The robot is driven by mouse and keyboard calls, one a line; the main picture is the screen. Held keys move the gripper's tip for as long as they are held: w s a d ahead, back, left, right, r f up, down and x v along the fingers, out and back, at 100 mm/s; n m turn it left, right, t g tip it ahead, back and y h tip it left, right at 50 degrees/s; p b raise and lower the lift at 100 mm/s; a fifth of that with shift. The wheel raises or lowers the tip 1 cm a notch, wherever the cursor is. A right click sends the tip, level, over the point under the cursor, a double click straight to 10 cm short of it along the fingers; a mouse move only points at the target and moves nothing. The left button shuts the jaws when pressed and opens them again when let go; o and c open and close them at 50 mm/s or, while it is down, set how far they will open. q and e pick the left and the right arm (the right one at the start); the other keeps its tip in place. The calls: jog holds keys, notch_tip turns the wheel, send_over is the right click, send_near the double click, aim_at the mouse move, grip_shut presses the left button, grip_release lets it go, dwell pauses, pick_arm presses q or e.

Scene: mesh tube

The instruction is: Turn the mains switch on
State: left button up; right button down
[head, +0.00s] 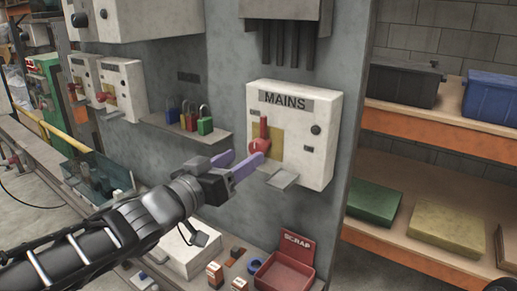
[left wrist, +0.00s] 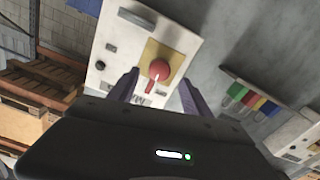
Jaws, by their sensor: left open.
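The white mains box (head: 318,150) is fixed to the grey panel and carries a "MAINS" label along its top. Its red rotary switch (head: 262,140) sits on a yellow plate, with its handle pointing up toward the label. The left wrist view shows the switch (left wrist: 159,70) upside down, handle still toward the label. My left gripper (head: 247,157) is open and empty, just in front and to the left of the switch. In the left wrist view its purple fingers (left wrist: 158,80) lie either side of the switch; contact cannot be told. My right gripper is not in view.
A small metal ledge (head: 283,179) juts out below the switch. A shelf with coloured padlocks (head: 190,120) is to the left. A red scrap bin (head: 285,272) and small boxes lie below. Shelves with bins (head: 488,95) stand to the right.

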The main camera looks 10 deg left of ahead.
aim_at(254, 150)
pick_arm(q)
jog(key=x, duration=0.7)
jog(key=shift+b, duration=0.3)
jog(key=shift+c, duration=0.3)
grip_shut()
